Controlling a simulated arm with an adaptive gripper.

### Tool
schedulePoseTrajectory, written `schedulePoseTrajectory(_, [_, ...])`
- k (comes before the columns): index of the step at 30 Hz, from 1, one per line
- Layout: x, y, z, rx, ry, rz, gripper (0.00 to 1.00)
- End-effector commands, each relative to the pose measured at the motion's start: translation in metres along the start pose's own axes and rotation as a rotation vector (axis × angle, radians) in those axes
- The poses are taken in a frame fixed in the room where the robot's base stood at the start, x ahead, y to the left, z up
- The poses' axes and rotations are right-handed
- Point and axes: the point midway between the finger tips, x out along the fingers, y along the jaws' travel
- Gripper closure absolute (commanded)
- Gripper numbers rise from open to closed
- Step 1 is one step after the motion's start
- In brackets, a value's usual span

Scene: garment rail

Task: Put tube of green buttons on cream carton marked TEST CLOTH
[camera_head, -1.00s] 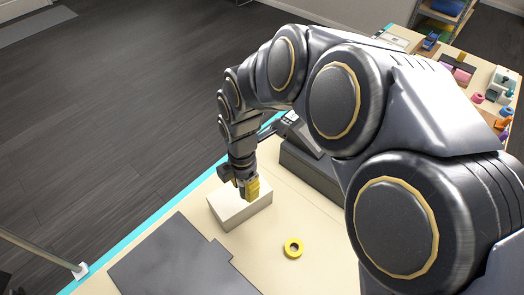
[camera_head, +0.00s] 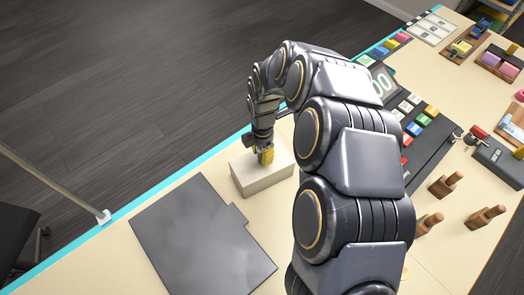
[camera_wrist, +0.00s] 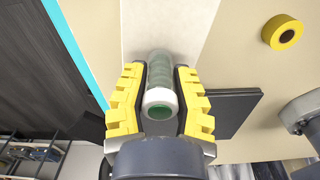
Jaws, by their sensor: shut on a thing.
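The tube of green buttons (camera_wrist: 160,100) is clear with a white end ring, and green shows inside it. In the wrist view it lies between the yellow fingers of my gripper (camera_wrist: 160,95), which is shut on it. The cream carton (camera_head: 255,180) is on the table beneath my gripper (camera_head: 264,156) in the head view; its pale top (camera_wrist: 160,25) also shows in the wrist view, behind the tube. The tube is at or just above the carton's top; I cannot tell whether they touch. The carton's marking is not readable. The tube is hidden in the head view.
A dark flat board (camera_head: 200,235) with a tab lies left of the carton. A yellow tape ring (camera_wrist: 283,32) lies on the table. A dark register with coloured keys (camera_head: 425,130) and wooden pegs (camera_head: 445,185) stand to the right. A metal pole (camera_head: 50,187) is at left.

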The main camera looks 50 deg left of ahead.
Motion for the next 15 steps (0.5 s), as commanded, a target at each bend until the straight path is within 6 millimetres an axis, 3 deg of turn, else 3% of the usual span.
schedulePoseTrajectory(6, [0.0028, -0.0004, 0.0002, 0.0, 0.0, -0.002, 1.0])
schedulePoseTrajectory(7, [0.0032, -0.0004, 0.0002, 0.0, 0.0, -0.001, 0.7])
schedulePoseTrajectory(8, [0.0029, -0.0004, 0.0002, 0.0, 0.0, -0.001, 0.57])
schedulePoseTrajectory(9, [0.0028, -0.0003, 0.0001, 0.0, 0.0, -0.001, 0.52])
schedulePoseTrajectory(15, [0.0027, -0.0003, 0.0001, 0.001, 0.0, -0.001, 0.52])
